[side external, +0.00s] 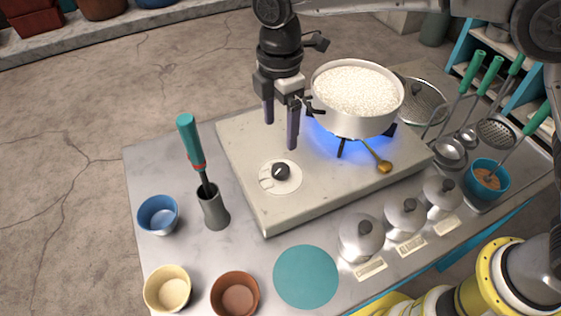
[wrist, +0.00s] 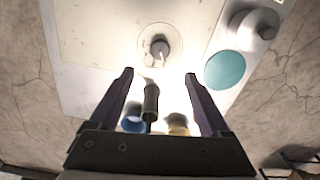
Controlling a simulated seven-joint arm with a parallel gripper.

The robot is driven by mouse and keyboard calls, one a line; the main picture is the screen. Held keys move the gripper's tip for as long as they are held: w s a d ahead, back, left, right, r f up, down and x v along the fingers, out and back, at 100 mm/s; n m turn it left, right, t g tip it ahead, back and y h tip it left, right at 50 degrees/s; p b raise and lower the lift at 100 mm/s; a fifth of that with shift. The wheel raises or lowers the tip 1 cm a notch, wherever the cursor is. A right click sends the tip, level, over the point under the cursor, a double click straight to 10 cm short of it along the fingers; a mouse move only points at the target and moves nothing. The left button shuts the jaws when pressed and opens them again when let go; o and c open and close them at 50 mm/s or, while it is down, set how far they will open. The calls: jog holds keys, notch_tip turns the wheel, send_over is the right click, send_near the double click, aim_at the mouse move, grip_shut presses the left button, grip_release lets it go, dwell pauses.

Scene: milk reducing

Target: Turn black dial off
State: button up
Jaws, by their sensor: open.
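The black dial (side external: 281,171) sits on a round white plate (side external: 285,187) at the front left part of the stove top (side external: 247,140). It also shows in the wrist view (wrist: 159,48), ahead of my fingertips and between them. My gripper (side external: 280,134) is open and empty, with its fingers pointing down above the stove, a little behind the dial and apart from it. Both fingers show in the wrist view (wrist: 158,74). A blue flame (side external: 345,148) burns under the pot (side external: 352,122).
A green-handled tool (side external: 190,142) stands in a grey holder (side external: 213,211) left of the stove. Bowls, a teal disc (side external: 306,276) and several lidded metal pots (side external: 361,239) stand in front.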

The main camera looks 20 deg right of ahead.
aim_at(281, 168)
notch_tip(281, 168, down, 12)
jog(key=shift+r, duration=0.1)
jog(key=shift+c, duration=0.3)
grip_shut()
dwell(0.3)
